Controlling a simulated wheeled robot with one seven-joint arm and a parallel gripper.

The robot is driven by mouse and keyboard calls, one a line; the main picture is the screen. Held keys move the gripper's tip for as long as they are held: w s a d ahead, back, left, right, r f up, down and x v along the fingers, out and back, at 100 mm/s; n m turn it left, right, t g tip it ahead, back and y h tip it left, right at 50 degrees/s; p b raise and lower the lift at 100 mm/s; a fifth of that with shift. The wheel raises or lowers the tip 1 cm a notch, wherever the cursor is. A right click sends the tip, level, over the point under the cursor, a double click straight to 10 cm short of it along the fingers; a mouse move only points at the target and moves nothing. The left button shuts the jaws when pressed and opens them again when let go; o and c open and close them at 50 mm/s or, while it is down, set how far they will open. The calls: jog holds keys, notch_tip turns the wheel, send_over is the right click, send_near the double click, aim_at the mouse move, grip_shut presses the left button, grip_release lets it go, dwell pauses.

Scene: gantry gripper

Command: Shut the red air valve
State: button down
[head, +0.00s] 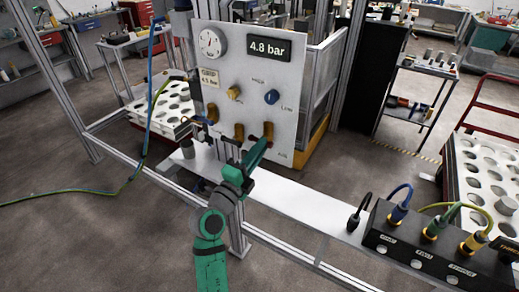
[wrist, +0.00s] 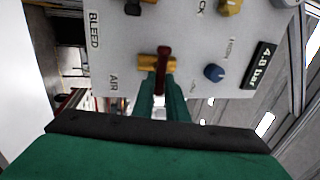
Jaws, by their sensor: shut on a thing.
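The red air valve has a brass body (wrist: 146,62) on the grey panel beside the AIR label, with a dark red lever (wrist: 162,62). In the wrist view the lever stands across the brass body. My gripper (wrist: 160,86) has its green fingers closed on the lever from the front. In the head view the valve's brass body (head: 268,128) shows at the panel's lower right, and my gripper (head: 259,147) reaches it from below. The lever is mostly hidden by the fingers there.
The panel (head: 222,72) carries a round gauge (head: 212,42), a display (head: 269,47) reading 4.8 bar, a blue knob (head: 272,97) and other brass valves (head: 238,132). A black connector box (head: 432,251) with cables sits at the right on the white beam (head: 310,205).

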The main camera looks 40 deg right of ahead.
jog(key=c, duration=1.8)
grip_release()
jog(key=shift+o, duration=0.2)
jog(key=v, duration=1.1)
